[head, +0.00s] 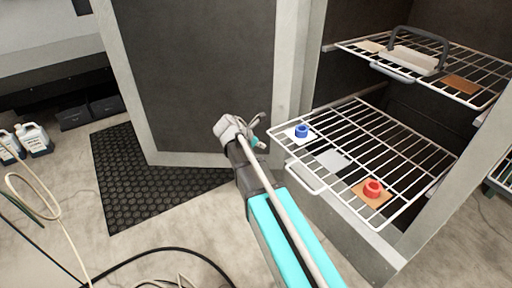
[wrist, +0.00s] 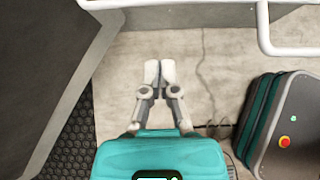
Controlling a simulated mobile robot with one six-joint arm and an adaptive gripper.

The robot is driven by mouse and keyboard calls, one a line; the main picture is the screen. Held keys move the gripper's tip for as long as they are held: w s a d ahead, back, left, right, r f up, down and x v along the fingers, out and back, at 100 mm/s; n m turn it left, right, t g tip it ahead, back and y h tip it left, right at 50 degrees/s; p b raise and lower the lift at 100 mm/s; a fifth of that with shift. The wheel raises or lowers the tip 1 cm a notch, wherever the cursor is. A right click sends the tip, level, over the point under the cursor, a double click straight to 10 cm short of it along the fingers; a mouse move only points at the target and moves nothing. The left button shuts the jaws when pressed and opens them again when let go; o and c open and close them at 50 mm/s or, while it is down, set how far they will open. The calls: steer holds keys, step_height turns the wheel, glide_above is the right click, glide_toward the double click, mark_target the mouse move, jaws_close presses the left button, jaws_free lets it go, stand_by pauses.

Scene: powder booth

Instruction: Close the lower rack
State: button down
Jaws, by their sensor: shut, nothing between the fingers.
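The lower rack (head: 377,223) is a white wire shelf that sticks out of the open cabinet at the right of the head view. A pale handle (head: 304,178) is on its front edge. A blue ring (head: 302,131) on a white card and a red ring (head: 373,188) on an orange-brown card sit on it, with a bare grey card between. My gripper (head: 260,132) is shut and empty, just left of the rack's front left corner. In the wrist view its fingertips (wrist: 159,72) are together over the floor, with white bars (wrist: 264,30) beyond them at the top.
The upper rack (head: 490,97) holds a white tray with a dark handle and a brown card. The open dark door (head: 190,75) stands left of my gripper. A black mat (head: 140,185), bottles (head: 33,138) and hoses lie on the floor at left.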

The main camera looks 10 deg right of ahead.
steer(key=w+d+f+b, duration=0.1)
steer(key=w+d+f, duration=0.1)
steer(key=d, duration=0.3)
steer(key=shift+d, duration=0.35)
steer(key=shift+w, duration=0.15)
stand_by(0.3)
